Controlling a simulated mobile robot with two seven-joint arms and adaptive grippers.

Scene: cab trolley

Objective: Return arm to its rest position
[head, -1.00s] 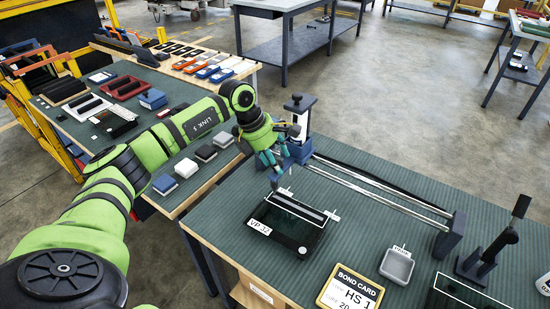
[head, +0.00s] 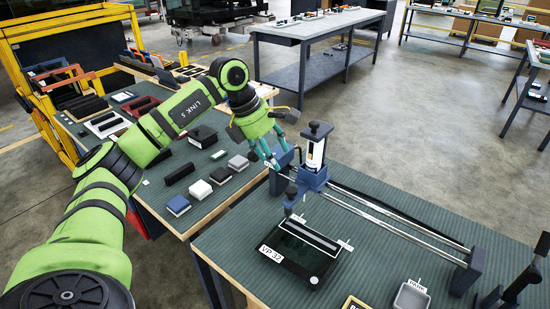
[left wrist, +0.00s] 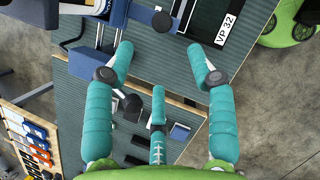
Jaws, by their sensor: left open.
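My left arm comes in from the left in the head view, and its green gripper (head: 264,151) with teal fingers hangs over the near-left edge of the right bench, close to the blue carriage of the rail fixture (head: 312,178). The left wrist view shows its fingers (left wrist: 163,80) spread apart with nothing between them. Below them are the gap between two benches and several small blocks. The black plate labelled VP 32 (head: 300,249) lies on the right bench below and to the right of the gripper. It also shows in the left wrist view (left wrist: 212,22). My right gripper is not seen.
The left bench (head: 224,197) carries several blocks and dark trays. The right bench (head: 390,255) holds the twin-rail fixture, a small grey dish (head: 411,298) and a black stand (head: 515,285). A yellow frame (head: 28,75) stands at far left. Open floor (head: 430,135) lies behind.

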